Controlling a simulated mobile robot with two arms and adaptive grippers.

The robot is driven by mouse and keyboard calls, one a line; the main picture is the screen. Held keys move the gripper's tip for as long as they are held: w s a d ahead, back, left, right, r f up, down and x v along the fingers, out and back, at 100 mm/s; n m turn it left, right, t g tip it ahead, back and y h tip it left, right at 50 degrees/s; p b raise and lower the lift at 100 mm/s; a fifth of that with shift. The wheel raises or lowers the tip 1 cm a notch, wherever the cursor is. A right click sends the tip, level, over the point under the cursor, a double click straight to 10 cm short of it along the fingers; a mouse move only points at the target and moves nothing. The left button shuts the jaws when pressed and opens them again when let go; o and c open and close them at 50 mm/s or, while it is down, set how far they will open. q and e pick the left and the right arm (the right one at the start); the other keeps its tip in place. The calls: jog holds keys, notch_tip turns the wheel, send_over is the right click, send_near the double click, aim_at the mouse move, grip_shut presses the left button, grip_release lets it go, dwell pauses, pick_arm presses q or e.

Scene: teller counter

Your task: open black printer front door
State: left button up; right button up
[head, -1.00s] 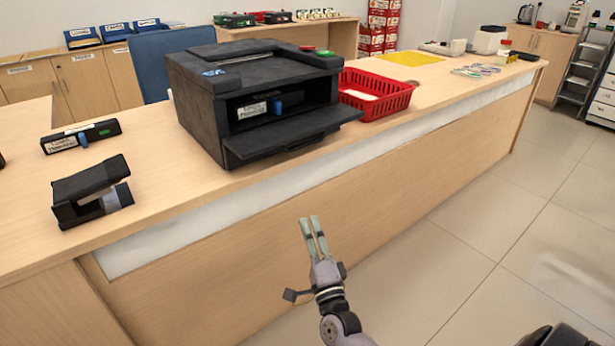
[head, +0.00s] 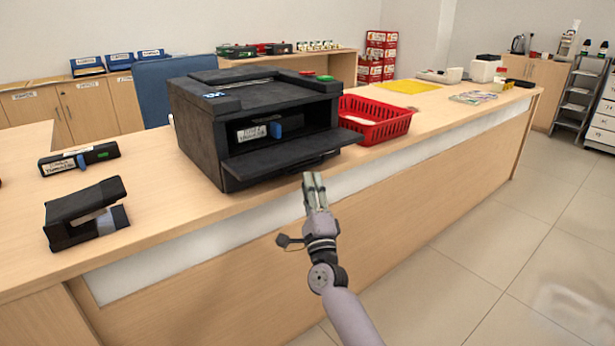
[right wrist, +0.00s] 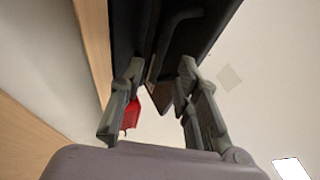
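The black printer (head: 205,134) stands on the counter. Its front door (head: 290,158) is folded down and juts out over the counter's front edge. Inside the opening a cartridge (head: 251,133) with a white label and blue tab shows. My right gripper (head: 313,176) is just in front of and below the door's front edge; in the head view I cannot tell whether it touches. In the right wrist view the right gripper (right wrist: 157,85) has its fingers apart, with nothing clearly between them, and the dark door (right wrist: 200,22) lies just beyond the tips. My left gripper is not in view.
A red basket (head: 391,131) stands right beside the printer. A black stapler-like device (head: 85,212) and a long labelled cartridge (head: 80,159) lie on the counter at left. A yellow mat (head: 408,87) lies farther right. The floor before the counter is clear.

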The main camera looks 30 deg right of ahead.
jog(key=shift+x, duration=1.9)
jog(key=shift+c, duration=0.5)
grip_shut()
